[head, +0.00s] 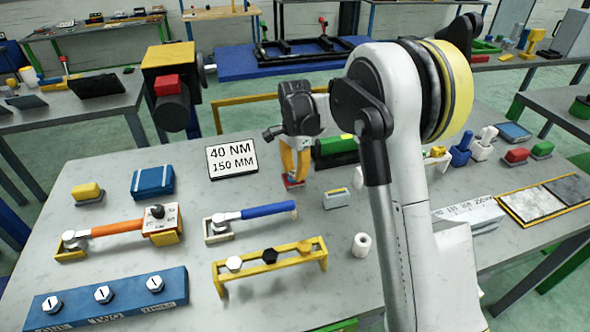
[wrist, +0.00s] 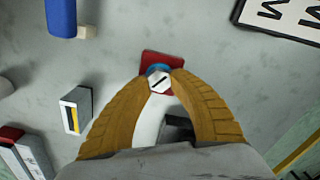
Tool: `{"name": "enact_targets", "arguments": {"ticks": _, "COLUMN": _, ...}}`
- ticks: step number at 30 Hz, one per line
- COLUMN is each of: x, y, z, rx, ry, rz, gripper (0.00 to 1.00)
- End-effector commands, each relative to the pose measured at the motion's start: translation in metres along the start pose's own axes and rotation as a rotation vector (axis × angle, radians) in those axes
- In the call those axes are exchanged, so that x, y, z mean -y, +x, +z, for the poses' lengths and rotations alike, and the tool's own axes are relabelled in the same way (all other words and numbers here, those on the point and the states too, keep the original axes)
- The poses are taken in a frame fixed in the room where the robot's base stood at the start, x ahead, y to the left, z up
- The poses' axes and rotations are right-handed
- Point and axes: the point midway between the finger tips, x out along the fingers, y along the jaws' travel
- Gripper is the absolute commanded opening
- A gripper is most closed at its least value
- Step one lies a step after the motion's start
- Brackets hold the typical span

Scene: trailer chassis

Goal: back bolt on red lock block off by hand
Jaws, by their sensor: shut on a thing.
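The red lock block (wrist: 152,57) lies on the grey bench top in the wrist view, partly hidden by my fingers. A bolt (wrist: 159,83) with a pale head and a dark line across it is between my fingertips, over the block, with a blue ring behind it. My gripper (wrist: 160,78) is shut on this bolt, one yellow finger on each side. In the head view my gripper (head: 294,174) points down onto the red block (head: 293,183), mostly hidden there. How far the bolt is threaded in cannot be told.
A small grey block (head: 336,198) and a blue-handled wrench (head: 255,213) lie near my gripper. A sign reading 40 NM, 150 MM (head: 231,160) stands to the left. A yellow rack with bolts (head: 270,263) is in front.

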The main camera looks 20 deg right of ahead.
Motion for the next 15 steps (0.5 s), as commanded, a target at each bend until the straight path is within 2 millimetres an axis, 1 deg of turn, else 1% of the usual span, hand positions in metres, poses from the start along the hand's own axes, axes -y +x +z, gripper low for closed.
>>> {"name": "enact_targets", "arguments": {"ticks": 15, "x": 0.0018, "y": 0.0, "z": 0.0009, "rx": 0.001, "ry": -0.49, "rz": 0.002, "gripper": 0.0}}
